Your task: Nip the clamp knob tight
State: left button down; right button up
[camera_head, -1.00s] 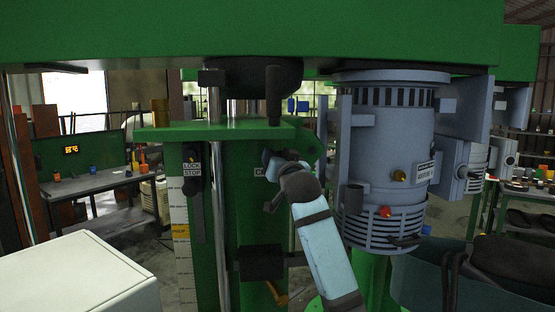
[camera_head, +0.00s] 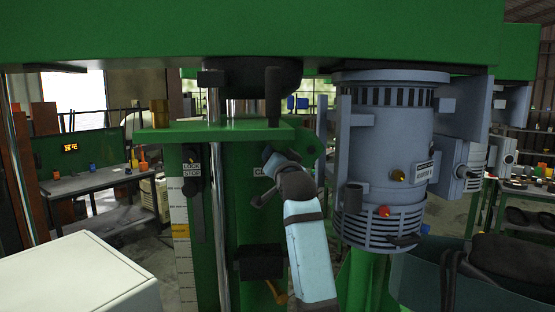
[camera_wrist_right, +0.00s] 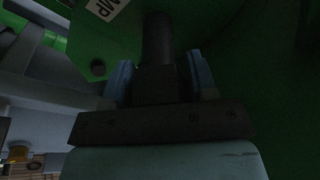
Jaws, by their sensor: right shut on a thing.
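The clamp knob (camera_wrist_right: 157,42) is a dark cylindrical part on the green machine column (camera_head: 247,215). It shows in the right wrist view between the blue fingers of my right gripper (camera_wrist_right: 160,75). The gripper is shut on it. A white label ending in "MP" (camera_wrist_right: 106,8) sits beside the knob. In the head view my right gripper (camera_head: 270,160) reaches up to the column next to the partly covered label (camera_head: 259,171). The knob is hidden there behind the gripper and wrist. My left gripper is in neither view.
A grey-blue motor (camera_head: 385,150) hangs close to the right of my right arm. A green beam (camera_head: 250,35) spans overhead. A "LOCK STOP" label (camera_head: 191,167) and a yellow-white scale (camera_head: 180,230) are left on the column. A white box (camera_head: 75,275) stands at lower left.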

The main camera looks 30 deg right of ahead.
jog(key=o, duration=0.9)
jog(key=shift+c, duration=0.2)
jog(key=shift+s, duration=0.1)
jog(key=b+v, duration=0.2)
jog(key=v, duration=1.1)
jog(key=shift+s, duration=0.35)
jog(key=shift+a+f, duration=0.1)
